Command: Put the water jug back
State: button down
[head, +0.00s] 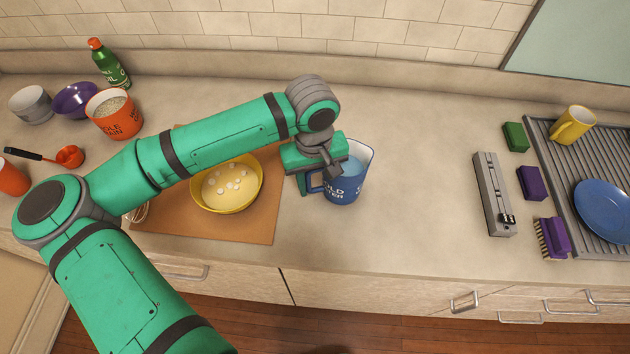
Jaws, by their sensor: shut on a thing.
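The water jug (346,187) is blue with white lettering that reads partly as "water", and pale liquid shows inside it. It appears upright at the right side of the brown board (262,228). My gripper (316,180) is at the jug's left side, shut on its handle. The fingertips are partly hidden by the gripper body and the jug. I cannot tell whether the jug's base touches the counter.
A yellow bowl (227,186) with white pieces sits on the board, left of the jug. Clear counter (420,170) lies right of the jug, up to a grey slotted bar (492,195). A drying rack (580,165) holds a yellow mug (572,124) and a blue plate (605,208).

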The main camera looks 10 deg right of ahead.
jog(key=shift+d+f, duration=0.1)
jog(key=shift+d, duration=0.25)
jog(key=c, duration=1)
grip_release()
jog(key=shift+s, duration=0.1)
jog(key=shift+c, duration=0.2)
jog(key=shift+a, duration=0.1)
jog(key=shift+r, duration=0.3)
jog(key=r, duration=1)
jog(key=shift+a+r, duration=0.2)
jog(key=shift+r, duration=0.2)
jog(key=shift+a+r, duration=0.1)
jog(key=shift+r, duration=0.2)
jog(key=shift+d+r, duration=0.15)
jog(key=shift+d, duration=0.05)
